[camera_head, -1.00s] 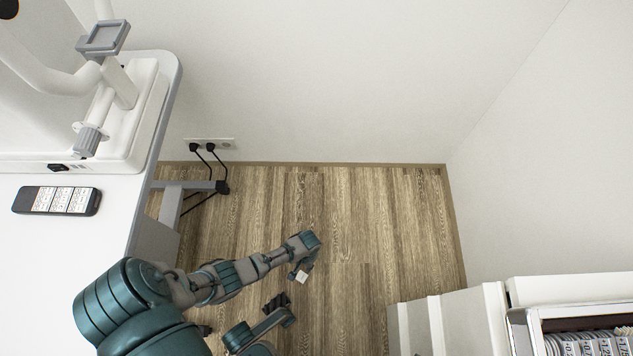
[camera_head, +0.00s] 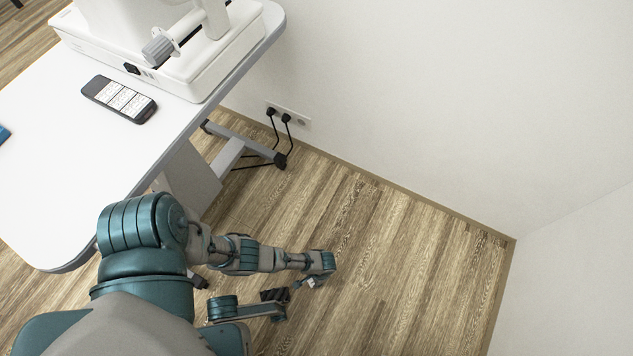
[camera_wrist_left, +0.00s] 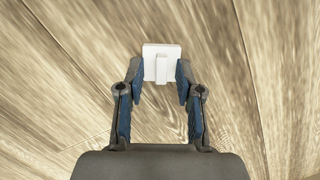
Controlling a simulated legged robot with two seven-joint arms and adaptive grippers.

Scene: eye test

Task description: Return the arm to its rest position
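My left arm reaches from the lower left over the floor in the head view. Its gripper (camera_head: 312,283) is low, beside the desk. In the left wrist view, the gripper (camera_wrist_left: 160,70) has its two fingers apart, with a small white square piece (camera_wrist_left: 161,50) between the fingertips. The piece has a raised rib and appears held at its sides. The white piece shows only as a small spot at the gripper in the head view. My right gripper is not in view.
A white desk (camera_head: 60,190) stands at the left, carrying a white device (camera_head: 175,65) and a dark remote (camera_head: 119,99). Two black plugs sit in a wall socket (camera_head: 302,121). Bare wooden floor (camera_head: 400,260) lies to the right of my arm, up to the white wall.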

